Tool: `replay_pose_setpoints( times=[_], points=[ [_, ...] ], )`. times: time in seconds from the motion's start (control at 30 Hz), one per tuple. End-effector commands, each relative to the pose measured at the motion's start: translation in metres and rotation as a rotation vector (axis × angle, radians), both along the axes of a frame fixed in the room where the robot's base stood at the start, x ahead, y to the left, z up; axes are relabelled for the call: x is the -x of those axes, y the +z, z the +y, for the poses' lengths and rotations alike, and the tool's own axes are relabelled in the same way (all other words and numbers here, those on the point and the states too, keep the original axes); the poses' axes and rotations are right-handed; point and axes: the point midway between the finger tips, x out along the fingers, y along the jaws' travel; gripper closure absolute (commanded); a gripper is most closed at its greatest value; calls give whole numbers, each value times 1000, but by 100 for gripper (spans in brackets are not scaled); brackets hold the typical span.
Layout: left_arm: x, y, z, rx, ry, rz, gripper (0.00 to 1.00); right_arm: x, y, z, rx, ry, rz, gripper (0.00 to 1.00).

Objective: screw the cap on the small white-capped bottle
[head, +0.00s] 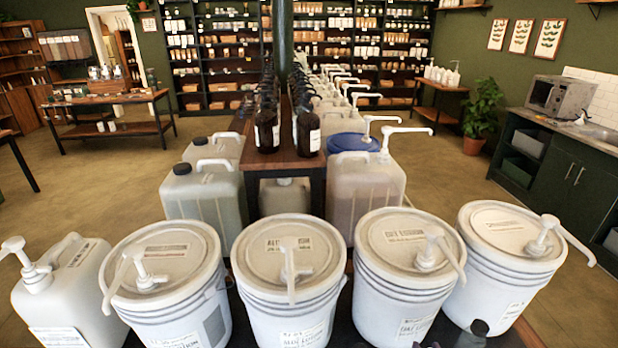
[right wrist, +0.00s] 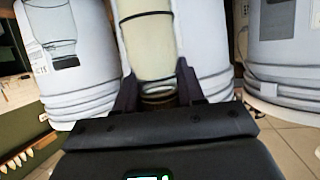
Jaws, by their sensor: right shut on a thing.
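My right gripper (right wrist: 157,72) shows in the right wrist view with its dark fingers closed around a pale yellowish bottle-like container (right wrist: 149,45). The container's far end is cut off by the top of the picture, and I see no white cap on it. A brownish band shows between the fingers, below the pale body. In the head view only small dark parts show at the bottom edge, in front of the right-hand buckets; the held container cannot be made out there. My left gripper is not in view.
Several white lidded pump buckets (head: 288,245) stand in a row at the front, with a white pump jug (head: 75,295) at the left. Jugs and a wooden table (head: 285,163) with dark bottles stand behind. Buckets (right wrist: 97,60) rise close around the gripper.

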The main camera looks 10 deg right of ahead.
Motion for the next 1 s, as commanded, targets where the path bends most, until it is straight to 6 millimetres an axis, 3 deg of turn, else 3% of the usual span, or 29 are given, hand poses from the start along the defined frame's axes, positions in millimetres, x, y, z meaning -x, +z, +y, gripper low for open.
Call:
replay_pose_setpoints(
  times=[0.2, 0.53, 0.67, 0.7, 0.87, 1.0],
  points=[
    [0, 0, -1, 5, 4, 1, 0, -14, 36, 81, -3, 133, -7, 100],
    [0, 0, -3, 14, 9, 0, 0, -5, 71, 160, 0, 309, -2, 100],
    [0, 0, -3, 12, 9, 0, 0, 0, 67, 162, 3, 345, 1, 100],
    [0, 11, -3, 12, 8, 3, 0, -1, 78, 162, 1, 346, 1, 100],
    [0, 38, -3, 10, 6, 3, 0, 0, 92, 162, 3, 342, 2, 100],
    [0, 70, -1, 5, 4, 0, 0, 2, 109, 162, 4, 340, 3, 100]
  ],
)
